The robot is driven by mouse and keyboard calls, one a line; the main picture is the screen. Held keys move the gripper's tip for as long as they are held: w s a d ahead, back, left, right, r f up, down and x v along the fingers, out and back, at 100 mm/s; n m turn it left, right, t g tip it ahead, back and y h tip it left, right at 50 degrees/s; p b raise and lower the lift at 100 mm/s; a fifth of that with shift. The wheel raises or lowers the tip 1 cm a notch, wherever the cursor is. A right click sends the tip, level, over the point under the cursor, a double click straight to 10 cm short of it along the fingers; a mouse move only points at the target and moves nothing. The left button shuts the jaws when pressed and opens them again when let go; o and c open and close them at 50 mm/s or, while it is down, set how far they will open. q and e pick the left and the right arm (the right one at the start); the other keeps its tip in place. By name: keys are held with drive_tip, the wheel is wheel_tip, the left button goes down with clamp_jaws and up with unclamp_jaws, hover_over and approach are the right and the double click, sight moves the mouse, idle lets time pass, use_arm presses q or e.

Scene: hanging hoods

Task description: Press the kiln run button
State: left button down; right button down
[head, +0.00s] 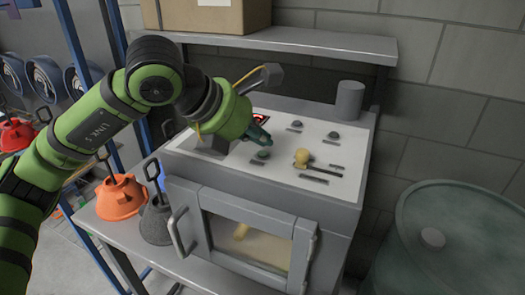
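The kiln is a grey box on a metal bench, with a white control panel (322,180) on its sloping top. A round green button (262,155) sits near the front left of the panel. Two dark knobs or buttons (296,125) (333,135) are farther back, and a yellow-knobbed lever (302,157) is to the right. A red-lit display (260,117) is partly hidden behind my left gripper (265,142). The gripper's fingers taper together and look shut and empty, just above and behind the green button. Contact is not visible. My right gripper is out of view.
A glazed kiln door (250,228) with a handle faces front. Orange (120,197) and dark grey (156,218) cone-shaped items stand left on the bench. A shelf (310,42) with a cardboard box (215,15) overhangs the kiln. A green drum (465,240) stands right.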

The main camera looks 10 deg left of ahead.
use_arm(q)
drive_tip(key=shift+r+p, duration=1.35)
drive_tip(key=shift+r, duration=1.1)
